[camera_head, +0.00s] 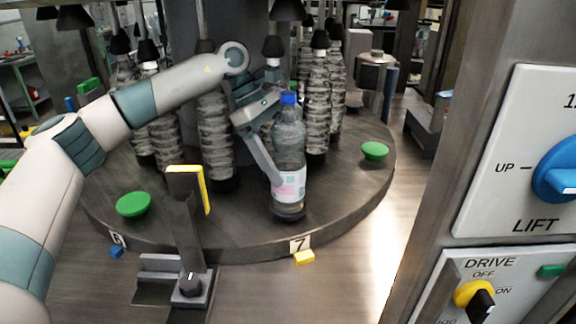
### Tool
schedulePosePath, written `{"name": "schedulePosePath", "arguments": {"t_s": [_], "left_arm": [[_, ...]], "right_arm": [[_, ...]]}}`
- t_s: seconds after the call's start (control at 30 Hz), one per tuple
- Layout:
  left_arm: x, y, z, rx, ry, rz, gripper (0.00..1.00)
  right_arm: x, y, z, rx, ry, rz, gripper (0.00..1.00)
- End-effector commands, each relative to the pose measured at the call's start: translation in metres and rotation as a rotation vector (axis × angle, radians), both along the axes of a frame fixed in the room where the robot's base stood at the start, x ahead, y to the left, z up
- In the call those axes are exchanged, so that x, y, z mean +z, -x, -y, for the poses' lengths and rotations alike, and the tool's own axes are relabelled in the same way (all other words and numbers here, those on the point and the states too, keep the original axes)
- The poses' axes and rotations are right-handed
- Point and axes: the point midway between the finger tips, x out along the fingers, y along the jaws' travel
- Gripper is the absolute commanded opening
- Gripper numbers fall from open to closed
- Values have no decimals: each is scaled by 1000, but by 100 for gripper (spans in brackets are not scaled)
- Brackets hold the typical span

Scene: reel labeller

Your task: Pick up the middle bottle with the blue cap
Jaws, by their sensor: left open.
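A clear bottle with a blue cap and a pale pink label (289,187) stands upright on the round dark turntable (240,222), near its front edge by the number 7 tag. My left gripper (276,165) reaches in from the left at the bottle. It is open, with one finger along the left side of the bottle near the label. The other finger is mostly hidden behind the bottle, and I cannot tell whether either touches it. My right gripper is out of view.
Several ribbed clear columns (216,140) stand behind on the turntable. Green knobs (133,204) (375,150) sit on its surface. A bracket with a yellow pad (204,188) rises in front. A grey post with LIFT (530,150) and DRIVE panels fills the right.

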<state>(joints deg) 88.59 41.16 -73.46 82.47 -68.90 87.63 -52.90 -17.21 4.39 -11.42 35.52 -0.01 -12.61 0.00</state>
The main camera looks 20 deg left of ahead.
Motion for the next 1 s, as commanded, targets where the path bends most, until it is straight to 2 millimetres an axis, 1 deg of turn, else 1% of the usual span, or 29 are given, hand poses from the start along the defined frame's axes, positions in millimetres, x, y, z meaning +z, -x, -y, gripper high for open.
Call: {"name": "schedulePosePath", "arguments": {"t_s": [0.07, 0.1, 0.17, 0.2, 0.27, 0.3, 0.4, 0.43, 0.77, 1.0], "left_arm": [[0, 0, 0, 0, 0, 0, 84], [0, 0, 0, 0, 0, 0, 74], [0, 0, 0, 0, 0, 0, 60], [0, 0, 0, 0, 0, 0, 51], [0, 0, 0, 0, 0, 0, 36], [0, 0, 0, 0, 0, 0, 27], [0, 0, 0, 0, 0, 0, 4], [3, -1, 1, 0, 3, 4, 4], [4, -1, 1, 0, 3, 4, 4], [15, -1, 1, 1, 5, 5, 4]], "right_arm": [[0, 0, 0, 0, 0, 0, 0], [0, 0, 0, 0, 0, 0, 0], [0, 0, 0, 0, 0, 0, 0], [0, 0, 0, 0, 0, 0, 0], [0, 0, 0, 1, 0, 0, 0], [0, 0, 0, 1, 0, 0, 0], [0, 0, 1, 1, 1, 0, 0], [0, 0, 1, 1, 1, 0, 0], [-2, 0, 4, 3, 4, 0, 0], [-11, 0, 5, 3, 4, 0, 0]]}}
